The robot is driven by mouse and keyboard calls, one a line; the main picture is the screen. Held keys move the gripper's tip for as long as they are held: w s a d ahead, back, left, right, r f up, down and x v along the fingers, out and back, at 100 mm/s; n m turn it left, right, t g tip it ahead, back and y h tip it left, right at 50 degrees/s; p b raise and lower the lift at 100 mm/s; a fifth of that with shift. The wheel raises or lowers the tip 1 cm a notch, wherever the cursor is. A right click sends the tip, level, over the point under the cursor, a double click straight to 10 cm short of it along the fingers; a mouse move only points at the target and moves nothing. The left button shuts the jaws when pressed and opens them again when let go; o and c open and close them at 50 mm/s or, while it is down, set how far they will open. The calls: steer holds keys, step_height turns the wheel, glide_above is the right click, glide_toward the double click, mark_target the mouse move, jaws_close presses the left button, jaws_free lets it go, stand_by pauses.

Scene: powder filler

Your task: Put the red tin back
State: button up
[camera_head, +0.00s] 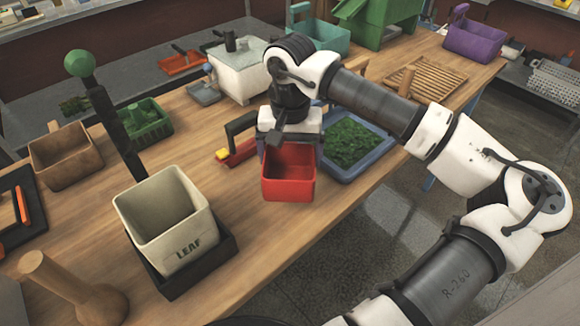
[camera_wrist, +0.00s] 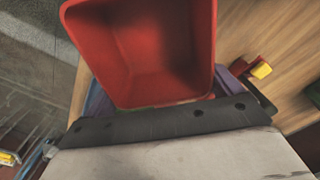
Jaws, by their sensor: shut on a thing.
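The red tin (camera_head: 289,178) is an open square box in front of my gripper (camera_head: 289,138), near the table's front edge. My gripper is shut on the tin at its back side. The tin looks about upright; I cannot tell whether its base touches the table. In the wrist view the red tin (camera_wrist: 150,50) fills the upper middle, and the part of its inside that shows looks empty.
A blue tray (camera_head: 378,158) of green leaf is just right of the tin. A cream LEAF bin (camera_head: 165,225) sits in a black holder at left. A red and yellow piece (camera_head: 236,156) lies left of my gripper. Bare wood (camera_head: 245,205) shows between bin and tin.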

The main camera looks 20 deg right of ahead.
mark_target(290, 147)
steer(key=shift+f+p, duration=0.55)
steer(key=shift+f, duration=2.3)
steer(key=shift+f, duration=0.15)
steer(key=o, duration=0.7)
steer(key=shift+o, duration=0.2)
step_height(290, 147, up, 12)
steer(key=b, duration=0.3)
steer(key=shift+r, duration=0.2)
